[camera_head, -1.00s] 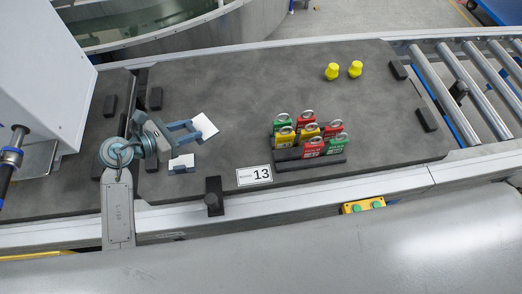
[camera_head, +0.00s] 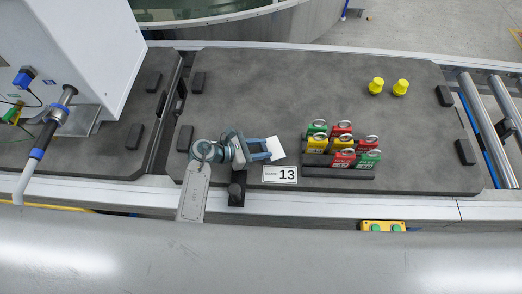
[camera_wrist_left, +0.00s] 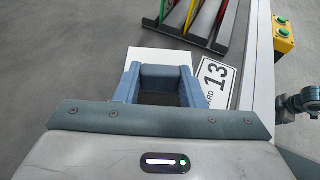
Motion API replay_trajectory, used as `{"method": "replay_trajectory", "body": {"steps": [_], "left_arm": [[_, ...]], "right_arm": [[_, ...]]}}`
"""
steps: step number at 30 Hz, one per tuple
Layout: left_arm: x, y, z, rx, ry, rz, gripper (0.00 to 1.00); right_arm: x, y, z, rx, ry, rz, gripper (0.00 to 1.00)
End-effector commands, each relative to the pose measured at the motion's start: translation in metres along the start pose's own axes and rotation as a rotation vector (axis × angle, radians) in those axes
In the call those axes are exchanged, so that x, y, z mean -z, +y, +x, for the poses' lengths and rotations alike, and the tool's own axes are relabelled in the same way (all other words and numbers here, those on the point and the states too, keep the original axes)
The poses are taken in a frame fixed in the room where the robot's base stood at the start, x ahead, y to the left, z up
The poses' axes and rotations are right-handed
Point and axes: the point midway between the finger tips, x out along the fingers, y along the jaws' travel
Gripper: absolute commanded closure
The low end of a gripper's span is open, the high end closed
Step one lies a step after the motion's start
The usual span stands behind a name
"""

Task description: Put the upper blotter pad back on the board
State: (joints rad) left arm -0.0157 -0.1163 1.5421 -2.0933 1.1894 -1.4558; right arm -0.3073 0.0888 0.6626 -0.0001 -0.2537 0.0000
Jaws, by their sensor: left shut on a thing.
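My left gripper (camera_head: 268,149) is shut on a thin white blotter pad (camera_head: 275,149), which sticks out past the fingertips. The pad also shows beyond the blue-grey fingers in the left wrist view (camera_wrist_left: 158,56). The gripper is low over the front of the dark grey board (camera_head: 290,85), just left of and behind the white number 13 label (camera_head: 280,174). Whether the pad touches the board, I cannot tell. No second pad shows clearly; the area under my left wrist is hidden.
A dark rack (camera_head: 338,167) with several red, yellow and green padlocks stands just right of the label. Two yellow knobs (camera_head: 388,87) stand at the back right. A black block (camera_head: 237,189) is at the front edge. The board's middle is clear.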

Motion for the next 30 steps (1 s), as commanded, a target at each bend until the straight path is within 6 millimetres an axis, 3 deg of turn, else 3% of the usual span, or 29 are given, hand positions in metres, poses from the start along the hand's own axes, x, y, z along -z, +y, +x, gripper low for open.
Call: {"method": "replay_trajectory", "body": {"steps": [4,17,18,21,30], "left_arm": [[0.019,0.000,0.008,0.001,0.001,-0.003,0.86],[0.026,0.000,0.011,0.000,-0.001,0.000,0.86],[0.026,0.000,0.011,0.000,0.000,0.000,0.62],[0.025,0.000,0.010,0.000,0.000,0.000,0.43],[0.024,0.000,0.010,0.000,0.000,0.000,0.43]], "right_arm": [[0.000,-0.002,-0.001,0.002,0.001,0.001,0.21],[0.001,-0.015,0.003,0.016,0.003,0.007,0.21],[0.002,-0.015,0.003,0.015,0.003,0.007,0.21],[0.003,-0.012,0.002,0.013,0.004,0.006,0.21],[0.004,-0.004,0.001,0.004,0.006,0.002,0.21]]}}
